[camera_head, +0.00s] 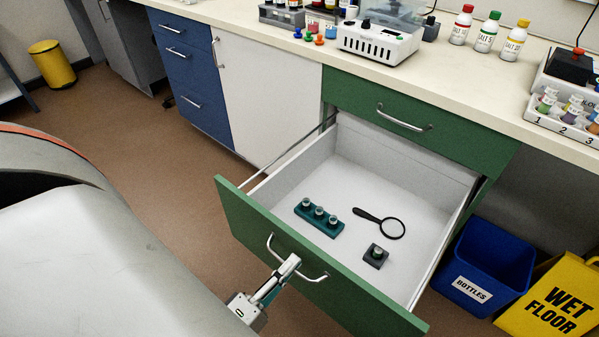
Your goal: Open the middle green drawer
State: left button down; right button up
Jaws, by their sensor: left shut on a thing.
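The middle green drawer (345,292) stands far out from the cabinet, below a closed green drawer (400,118). Its white inside is in full view. It holds a teal rack (319,218) with several small vials, a black magnifying glass (385,223) and a small dark block with a vial (376,256). My right gripper is not in view.
A blue bottles bin (482,265) and a yellow wet floor sign (552,300) stand right of the drawer. The counter (290,33) above holds bottles and lab devices. The brown floor left of the drawer is clear.

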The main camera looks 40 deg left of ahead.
pick_arm(q)
jog(key=shift+s, duration=0.35)
jog(key=c, duration=2.2)
grip_release()
jog(key=s, duration=0.4)
jog(key=s+f, duration=0.1)
jog(key=s, duration=0.7)
jog(key=shift+a+f, duration=0.15)
jog(key=shift+a, duration=0.05)
jog(key=shift+w, duration=0.1)
